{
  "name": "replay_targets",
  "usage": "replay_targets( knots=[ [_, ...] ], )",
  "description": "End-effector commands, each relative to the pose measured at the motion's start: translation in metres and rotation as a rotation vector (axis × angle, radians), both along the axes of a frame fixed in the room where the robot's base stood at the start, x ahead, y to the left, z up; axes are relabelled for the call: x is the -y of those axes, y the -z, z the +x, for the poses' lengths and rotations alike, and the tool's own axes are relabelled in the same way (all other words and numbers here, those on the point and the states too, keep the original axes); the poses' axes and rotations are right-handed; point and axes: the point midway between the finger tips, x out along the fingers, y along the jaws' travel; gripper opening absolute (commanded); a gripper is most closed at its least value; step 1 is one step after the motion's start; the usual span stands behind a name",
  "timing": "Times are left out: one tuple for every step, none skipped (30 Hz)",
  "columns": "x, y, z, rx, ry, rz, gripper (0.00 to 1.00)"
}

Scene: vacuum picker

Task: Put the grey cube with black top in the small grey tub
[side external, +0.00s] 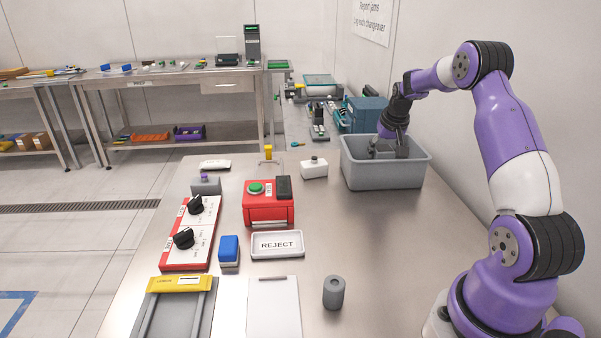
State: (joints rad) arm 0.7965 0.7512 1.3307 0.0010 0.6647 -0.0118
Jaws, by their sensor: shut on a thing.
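The small grey tub (384,176) stands at the far right of the steel table, open at the top. My gripper (388,149) points down into the tub's opening, with its fingertips around the level of the rim. It is shut on a small grey thing with a dark upper part, taken to be the grey cube with black top (402,148). The fingers and the tub wall partly hide it, and I cannot tell whether it touches the tub floor.
A white block with a knob (314,169) stands left of the tub. A red button box (268,208), a REJECT tray (278,245), a blue block (229,250) and a grey cylinder (334,292) stand nearer.

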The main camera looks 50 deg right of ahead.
Motion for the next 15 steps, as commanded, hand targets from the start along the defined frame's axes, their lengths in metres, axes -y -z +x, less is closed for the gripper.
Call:
replay_targets(
  knots=[
    [0.0,0.008,-0.001,-0.003,0.0,0.003,0.21],
    [-0.001,0.014,-0.001,-0.005,-0.001,0.004,0.21],
    [-0.001,0.021,-0.001,-0.004,-0.001,0.003,0.21],
    [-0.001,0.025,-0.001,-0.005,-0.001,0.004,0.21],
    [-0.001,0.029,0.0,-0.003,-0.001,0.003,0.21],
    [-0.001,0.034,0.0,-0.003,-0.001,0.003,0.21],
    [-0.001,0.036,0.0,-0.002,-0.001,0.002,0.21],
    [-0.001,0.037,0.0,-0.002,-0.001,0.001,0.21],
    [0.0,0.037,0.0,0.0,-0.001,0.0,0.21],
    [0.0,0.037,0.0,0.0,-0.001,0.0,0.21],
    [0.0,0.037,0.0,0.0,-0.001,0.0,0.21],
    [0.0,0.037,0.0,0.0,0.0,0.0,0.21],
    [0.0,0.037,0.0,0.0,0.0,0.0,0.21],
    [0.0,0.037,0.0,0.0,-0.001,0.0,0.21],
    [-0.001,0.037,0.0,0.0,0.0,0.0,0.21]
  ],
)
